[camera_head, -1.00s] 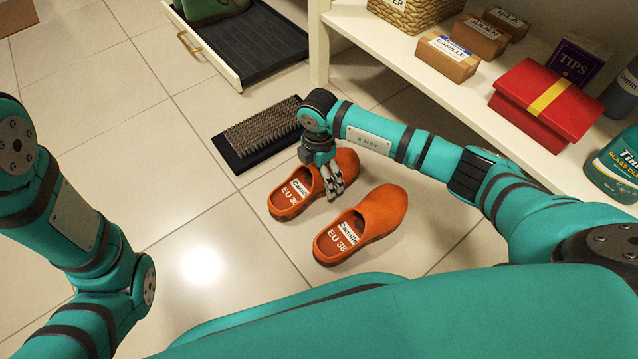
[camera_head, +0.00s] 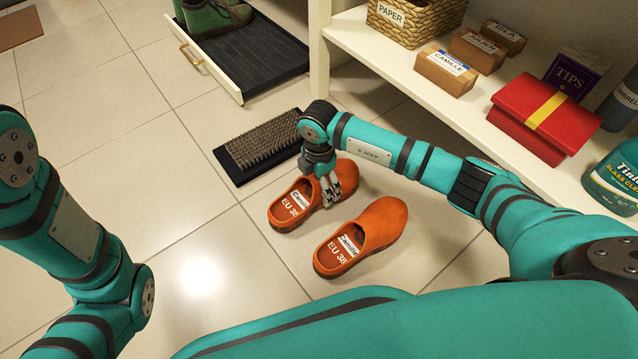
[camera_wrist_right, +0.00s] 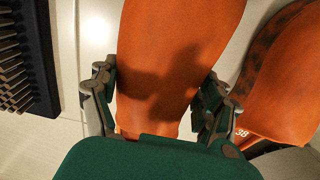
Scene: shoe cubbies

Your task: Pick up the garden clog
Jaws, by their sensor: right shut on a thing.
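Two orange garden clogs stand side by side on the tiled floor, each with a white label and "EU 38" inside. My right gripper (camera_head: 331,191) is at the left clog (camera_head: 289,213), its fingers on the clog's upper near the opening. In the right wrist view the gripper (camera_wrist_right: 155,100) has a finger on each side of this clog's orange upper (camera_wrist_right: 180,50), shut on it. The clog appears to be at floor level. The right clog (camera_head: 377,224) stands just beside it; part of it also shows in the right wrist view (camera_wrist_right: 292,75). My left gripper is out of view.
A bristle boot brush (camera_head: 262,139) lies just behind the left clog. A pulled-out drawer (camera_head: 208,60) holds green boots (camera_head: 212,14). A white shelf (camera_head: 400,55) with boxes, a basket and bottles runs along the right.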

